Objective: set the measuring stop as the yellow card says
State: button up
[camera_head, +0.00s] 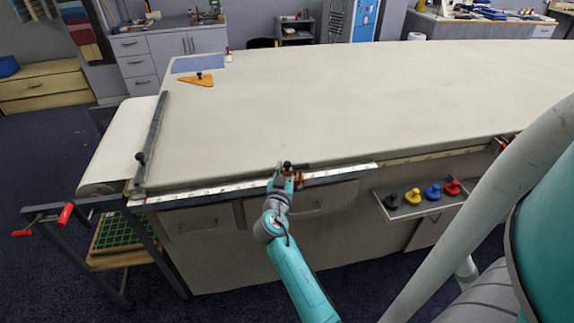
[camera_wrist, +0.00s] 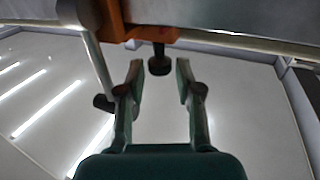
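The measuring stop appears as an orange block (camera_wrist: 135,28) at the top of the wrist view, with a black knob (camera_wrist: 159,62) sticking out of it. In the head view the orange block (camera_head: 299,181) sits at the table's front edge, by the silver scale rail (camera_head: 225,188), partly hidden by my gripper (camera_head: 287,175). In the wrist view my gripper (camera_wrist: 159,75) is open. Its fingertips are on either side of the knob, with a gap visible on both sides. The scale marks are too small to read. I cannot make out a yellow card.
The cloth table (camera_head: 330,105) is largely bare. An orange triangle (camera_head: 196,80) and a blue sheet (camera_head: 198,63) lie at its far left. A long dark bar (camera_head: 152,140) lies along the left side. A tray (camera_head: 420,208) with coloured knobbed pieces hangs at the front right.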

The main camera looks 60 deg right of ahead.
jog(key=v, duration=0.9)
jog(key=shift+a, duration=0.15)
jog(key=s+a+f+n+t+y, duration=0.3)
jog(key=s+a+f+n+y, duration=0.25)
jog(key=a, duration=0.55)
jog(key=s+a+f+n+t+y, duration=0.3)
jog(key=s+a+f+n+y, duration=0.3)
jog(key=a, duration=0.5)
jog(key=s+a+r+n+t+y, duration=0.1)
jog(key=s+a+r, duration=0.3)
jog(key=s, duration=0.5)
jog(key=s+a+r+n+t+y, duration=0.1)
jog(key=s+a+r+y, duration=0.3)
jog(key=s, duration=0.5)
jog(key=shift+s+a+r, duration=0.4)
jog(key=shift+a+r, duration=0.35)
jog(key=shift+r, duration=0.15)
